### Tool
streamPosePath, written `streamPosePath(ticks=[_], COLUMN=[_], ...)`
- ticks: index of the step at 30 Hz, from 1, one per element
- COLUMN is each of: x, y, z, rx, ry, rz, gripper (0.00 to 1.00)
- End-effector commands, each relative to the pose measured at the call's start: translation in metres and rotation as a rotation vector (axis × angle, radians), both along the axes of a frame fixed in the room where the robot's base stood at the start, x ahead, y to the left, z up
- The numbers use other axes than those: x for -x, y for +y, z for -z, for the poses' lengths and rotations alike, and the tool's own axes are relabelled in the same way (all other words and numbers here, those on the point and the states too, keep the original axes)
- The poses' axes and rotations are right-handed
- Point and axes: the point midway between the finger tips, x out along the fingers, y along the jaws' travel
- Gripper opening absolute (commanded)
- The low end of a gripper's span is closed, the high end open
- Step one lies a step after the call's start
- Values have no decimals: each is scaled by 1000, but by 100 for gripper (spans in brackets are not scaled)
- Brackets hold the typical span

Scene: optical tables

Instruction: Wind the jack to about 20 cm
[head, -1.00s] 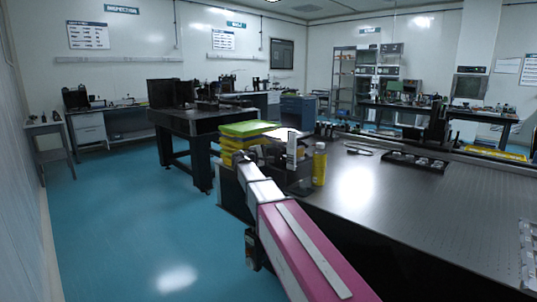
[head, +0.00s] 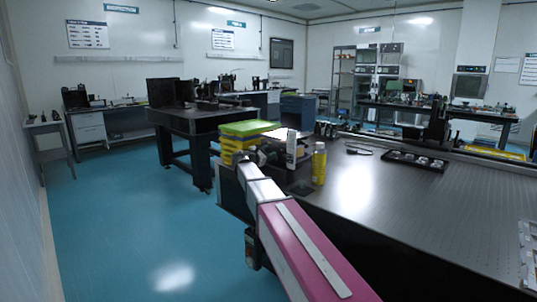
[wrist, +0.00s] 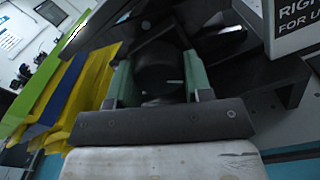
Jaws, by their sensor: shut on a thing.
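In the wrist view my gripper (wrist: 157,65) has its two green fingers on either side of a dark round knob (wrist: 160,78), shut on it. Dark parts of the jack (wrist: 288,88) show behind and to the right of the knob. The jack's full shape and its height cannot be read from this close view.
A stack of yellow bins (head: 232,147) with a green top (head: 248,127) stands left of my wrist. A white box (wrist: 296,22) with lettering is close on the right. A yellow bottle (head: 319,164) stands right of my wrist. The optical table (head: 400,205) is mostly clear.

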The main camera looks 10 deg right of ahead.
Motion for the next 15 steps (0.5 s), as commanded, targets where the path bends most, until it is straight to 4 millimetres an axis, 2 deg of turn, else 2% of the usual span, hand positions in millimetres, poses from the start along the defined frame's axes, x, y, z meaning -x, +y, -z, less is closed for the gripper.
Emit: streamPosePath(ticks=[15], x=[1], y=[0], z=[2], rx=[62], ry=[90], rz=[0], gripper=[22])
